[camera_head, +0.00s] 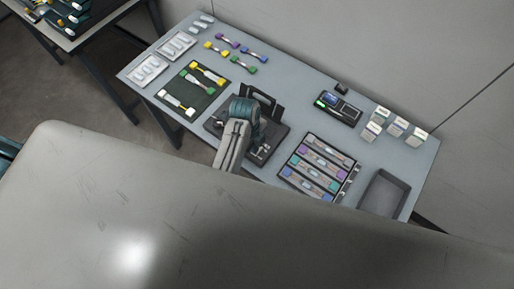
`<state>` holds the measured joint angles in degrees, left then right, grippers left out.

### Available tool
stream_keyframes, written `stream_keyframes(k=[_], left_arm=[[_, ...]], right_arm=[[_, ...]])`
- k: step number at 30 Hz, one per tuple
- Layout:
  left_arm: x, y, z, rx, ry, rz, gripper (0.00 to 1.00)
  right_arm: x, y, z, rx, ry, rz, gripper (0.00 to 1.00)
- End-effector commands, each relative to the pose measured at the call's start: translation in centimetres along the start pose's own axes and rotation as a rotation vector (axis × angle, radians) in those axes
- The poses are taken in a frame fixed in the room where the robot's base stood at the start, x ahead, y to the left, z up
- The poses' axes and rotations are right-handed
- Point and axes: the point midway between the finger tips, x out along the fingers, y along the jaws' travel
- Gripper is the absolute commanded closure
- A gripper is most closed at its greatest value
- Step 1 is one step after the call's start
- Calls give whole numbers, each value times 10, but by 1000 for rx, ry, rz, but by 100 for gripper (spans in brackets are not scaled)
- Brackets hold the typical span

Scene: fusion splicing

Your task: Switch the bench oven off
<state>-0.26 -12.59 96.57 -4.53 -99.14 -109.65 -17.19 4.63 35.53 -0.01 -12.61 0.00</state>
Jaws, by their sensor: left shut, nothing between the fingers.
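A small dark device with a blue screen and a green light (338,107) sits toward the back right of the bench; it looks like the bench oven, though its switch is too small to make out. My left gripper (246,109), teal at the end of a grey arm, is over a black unit with a raised lid (263,97), left of the screened device and apart from it. The gripper is shut and empty; its fingertips are hard to make out. The arm hides part of the black unit. My right gripper is not in view.
A dark rack with coloured pieces (297,184) and an empty grey tray (367,204) are at the front right. Small white boxes (397,126) stand right of the screened device. A dark mat (187,80) and coloured pieces lie left. A wall runs behind the bench.

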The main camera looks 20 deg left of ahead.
Motion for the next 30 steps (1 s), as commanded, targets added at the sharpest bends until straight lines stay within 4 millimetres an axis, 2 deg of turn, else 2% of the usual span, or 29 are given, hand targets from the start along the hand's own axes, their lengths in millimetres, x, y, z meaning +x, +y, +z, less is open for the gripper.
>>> stream_keyframes(k=[23, 30], left_arm=[[12, 0, 2, 0, 0, 0, 100], [-2, 0, 0, 0, 0, -1, 100]], right_arm=[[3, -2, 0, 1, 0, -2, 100], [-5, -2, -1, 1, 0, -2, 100]])
